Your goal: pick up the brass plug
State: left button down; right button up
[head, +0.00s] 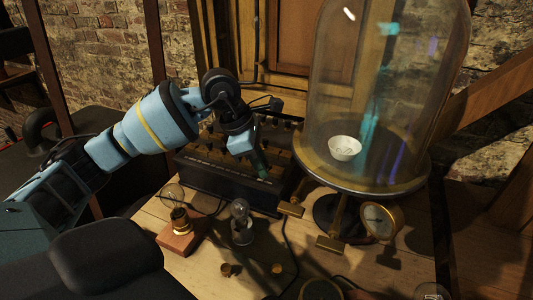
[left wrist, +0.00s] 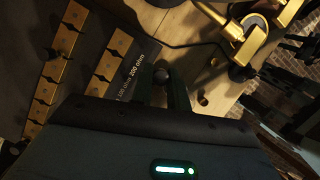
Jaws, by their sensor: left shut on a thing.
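My left gripper (head: 262,168) is over the front right part of the dark resistance box (head: 222,190), pointing down. In the left wrist view its fingers (left wrist: 162,88) are shut on a small round-headed piece, the brass plug (left wrist: 160,75), which looks dark in the shadow. The plug is close to the box edge by the "200 ohm" lettering; I cannot tell whether it touches the box. In the head view the gripper hides it. Brass blocks (left wrist: 108,65) line the box top. My right gripper is not in view.
A glass bell jar (head: 385,90) with a white bowl (head: 345,148) stands right on a round base.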

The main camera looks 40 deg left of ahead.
pick_arm(q)
jog(key=s+d, duration=0.3)
jog(key=s, duration=0.5)
jog(key=shift+d+r+b, duration=0.25)
jog(key=shift+r+b, duration=0.15)
jog(key=shift+b, duration=0.05)
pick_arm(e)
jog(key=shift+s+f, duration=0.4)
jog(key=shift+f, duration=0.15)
